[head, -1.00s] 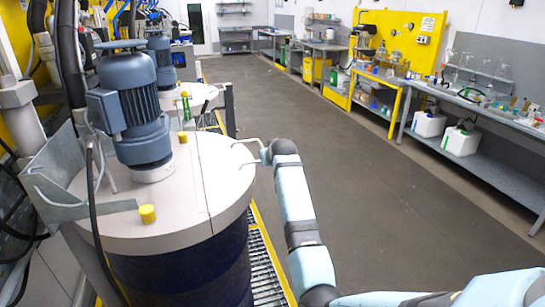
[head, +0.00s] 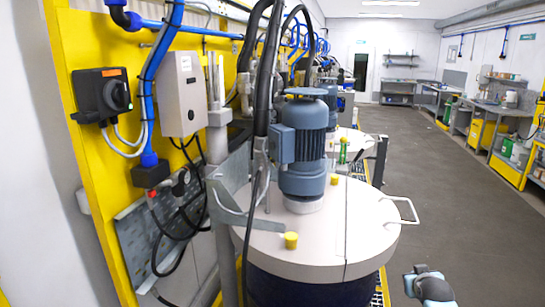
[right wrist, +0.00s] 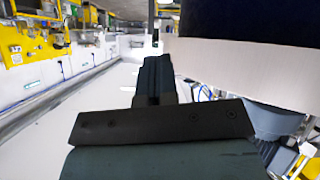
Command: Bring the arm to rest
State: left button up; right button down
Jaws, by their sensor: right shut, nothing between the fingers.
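My right gripper (head: 412,281) is at the lower right of the head view, beside the near drum and apart from its lid handle (head: 403,211). In the right wrist view its fingers (right wrist: 154,78) are together with nothing between them. The rest of my right arm is mostly below the picture. The near drum has a pale round lid (head: 330,235) with a blue-grey motor (head: 304,145) standing on it. In the right wrist view the lid's pale edge (right wrist: 245,54) and the dark drum wall (right wrist: 250,20) appear upside down at the upper right. My left gripper is not in view.
A yellow panel with a black rotary switch (head: 103,93) and a grey box (head: 181,92) stands on the left. A second drum lid (head: 350,143) is behind the near one. Open floor (head: 445,200) lies to the right, with benches (head: 490,115) along the far side.

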jog(key=s+a+f+n+y, duration=0.1)
jog(key=s+a+f, duration=0.45)
jog(key=s, duration=0.35)
jog(key=s+a+f+n+y, duration=0.1)
jog(key=s+a+f+y, duration=0.1)
jog(key=s+a+f, duration=0.45)
jog(key=s+a+f+y, duration=0.1)
jog(key=s+a, duration=0.2)
jog(key=s, duration=0.4)
jog(key=s+a+f+y, duration=0.1)
jog(key=s+a+f, duration=0.1)
jog(key=s, duration=0.6)
jog(key=s+a+f+n+y, duration=0.1)
jog(key=s+a, duration=0.4)
jog(key=s, duration=0.2)
jog(key=shift+s+f, duration=0.25)
